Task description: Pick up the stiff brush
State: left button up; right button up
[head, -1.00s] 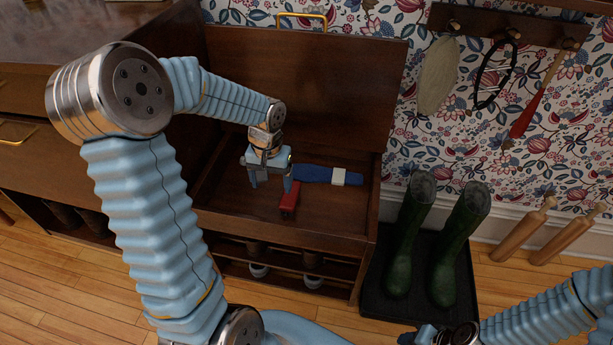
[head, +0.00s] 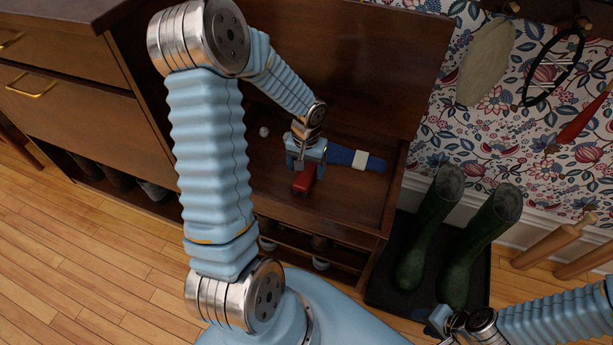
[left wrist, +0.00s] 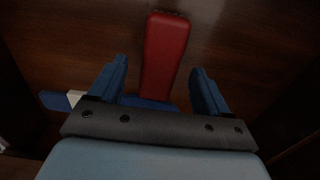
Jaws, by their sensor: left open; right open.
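A red, oblong thing (head: 303,181), seemingly the stiff brush, lies in the open bench compartment (head: 345,205). In the left wrist view the red body (left wrist: 165,55) runs lengthwise between the fingers, with a dark rough edge at its far end. My left gripper (head: 304,168) is open above it and hides part of it in the head view. The fingers stand on either side of it in the left wrist view, with gaps between. My right gripper (head: 440,320) is open and empty at the lower right, near the boot tray.
A dark blue bundle with a white band (head: 361,159) lies beside the red thing. The raised lid (head: 375,65) stands behind. Green boots (head: 430,230) stand on a black tray (head: 385,285) to the right.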

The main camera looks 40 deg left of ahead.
aim_at(306, 173)
pick_arm(q)
notch_tip(306, 173, down, 4)
jog(key=shift+s+r, duration=0.1)
jog(key=shift+c, duration=0.3)
jog(key=c, duration=1.1)
jog(key=shift+r, duration=0.6)
notch_tip(306, 173, up, 3)
jog(key=shift+s+f, duration=0.1)
jog(key=shift+f, duration=0.1)
jog(key=s+d+r, duration=0.2)
jog(key=s+r, duration=0.7)
jog(key=s, duration=0.4)
jog(key=shift+s+r, duration=0.15)
jog(key=shift+s, duration=0.2)
